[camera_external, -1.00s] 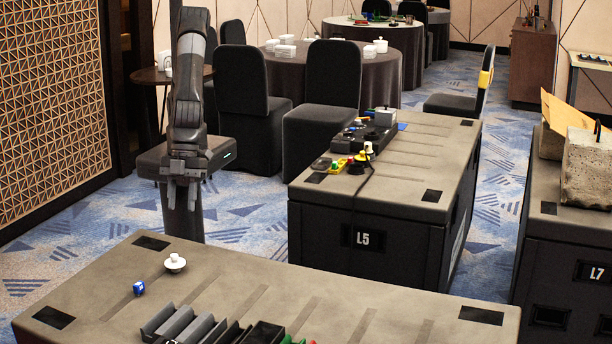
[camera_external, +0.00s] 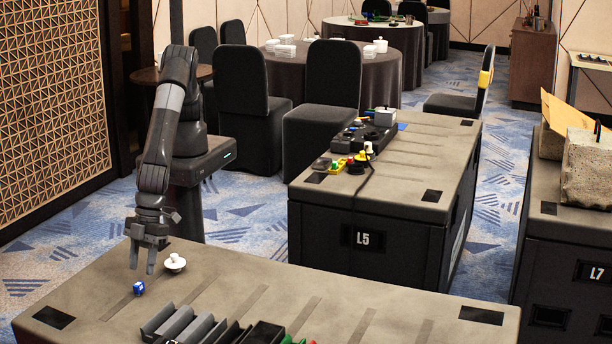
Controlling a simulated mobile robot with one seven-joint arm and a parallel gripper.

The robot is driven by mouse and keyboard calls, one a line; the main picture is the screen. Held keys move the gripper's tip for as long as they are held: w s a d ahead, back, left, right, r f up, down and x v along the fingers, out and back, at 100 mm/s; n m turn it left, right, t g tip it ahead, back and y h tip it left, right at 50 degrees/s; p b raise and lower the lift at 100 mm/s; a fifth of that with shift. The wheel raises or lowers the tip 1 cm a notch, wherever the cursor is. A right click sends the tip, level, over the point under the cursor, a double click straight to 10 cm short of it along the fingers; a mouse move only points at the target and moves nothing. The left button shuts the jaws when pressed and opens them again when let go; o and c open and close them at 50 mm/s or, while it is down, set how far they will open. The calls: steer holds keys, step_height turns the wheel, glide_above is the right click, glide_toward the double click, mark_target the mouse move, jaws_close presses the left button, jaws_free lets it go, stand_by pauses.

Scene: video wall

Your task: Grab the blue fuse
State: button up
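The blue fuse (camera_external: 138,288) is a small blue block with a white marking. It sits on the near grey-brown case top (camera_external: 215,268), towards its left end. My gripper (camera_external: 142,268) points down just above and behind the fuse in the external view. Its two fingers are apart with a gap between them and nothing visible in it. The fingertips look a little above the fuse; the exact height is hard to tell.
A white knobbed object (camera_external: 175,263) stands close to the right of my gripper. Dark slotted holders (camera_external: 185,326) lie at the front edge. The right part of the near case top is clear. Case L5 (camera_external: 362,238) stands behind.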

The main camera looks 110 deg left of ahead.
mark_target(140, 283)
steer(key=x, duration=0.4)
steer(key=shift+f, duration=0.15)
jaws_close()
